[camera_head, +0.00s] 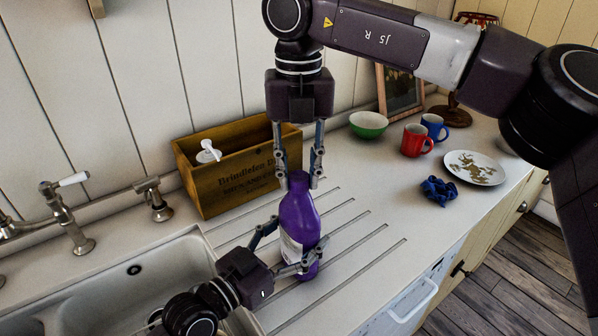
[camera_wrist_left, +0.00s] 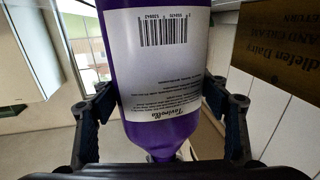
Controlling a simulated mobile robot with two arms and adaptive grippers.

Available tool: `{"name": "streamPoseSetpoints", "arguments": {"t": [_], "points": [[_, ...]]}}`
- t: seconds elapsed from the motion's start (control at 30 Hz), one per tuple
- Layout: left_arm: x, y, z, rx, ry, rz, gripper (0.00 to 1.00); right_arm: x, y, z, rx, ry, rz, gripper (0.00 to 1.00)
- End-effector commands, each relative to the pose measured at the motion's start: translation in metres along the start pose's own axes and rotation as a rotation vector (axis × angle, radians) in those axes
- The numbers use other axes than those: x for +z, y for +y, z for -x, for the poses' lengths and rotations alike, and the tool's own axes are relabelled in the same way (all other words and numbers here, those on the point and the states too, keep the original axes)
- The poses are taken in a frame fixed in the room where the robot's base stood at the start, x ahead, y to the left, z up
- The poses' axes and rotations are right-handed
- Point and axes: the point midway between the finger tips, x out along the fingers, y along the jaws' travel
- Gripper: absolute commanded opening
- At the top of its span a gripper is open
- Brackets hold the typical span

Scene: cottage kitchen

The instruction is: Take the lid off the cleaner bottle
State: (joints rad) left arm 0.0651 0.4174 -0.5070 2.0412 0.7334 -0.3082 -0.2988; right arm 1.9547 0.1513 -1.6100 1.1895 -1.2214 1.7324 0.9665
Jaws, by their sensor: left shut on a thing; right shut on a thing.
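The purple cleaner bottle (camera_head: 299,214) stands upright on the ridged drainboard beside the sink, with a white label on its side. My left gripper (camera_head: 292,246) comes in low from the front left and is shut on the bottle's body. In the left wrist view the bottle (camera_wrist_left: 160,133) fills the middle between the two fingers, its label upside down. My right gripper (camera_head: 298,184) points down from above, its fingers on either side of the bottle's purple top, shut on the lid (camera_head: 298,177). The join between lid and bottle is partly hidden and too small to make out.
A wooden crate (camera_head: 215,190) stands close behind the bottle on the left. The sink (camera_head: 185,262) and tap (camera_head: 72,222) are at left.

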Motion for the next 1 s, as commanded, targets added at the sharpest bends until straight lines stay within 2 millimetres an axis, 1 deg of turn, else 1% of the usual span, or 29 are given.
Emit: {"name": "streamPoseSetpoints", "arguments": {"t": [0.1, 1.0], "points": [[-0.0008, 0.001, 0.0, 0.002, 0.002, -0.003, 0.01, 0.0009, 0.0003, 0.0001, 0.003, -0.002, 0.231, 0.0], [-0.0007, 0.0012, 0.0, 0.002, 0.001, -0.002, 0.01, -0.0001, 0.0003, 0.0016, -0.003, -0.001, 2.015, 0.0]]}}
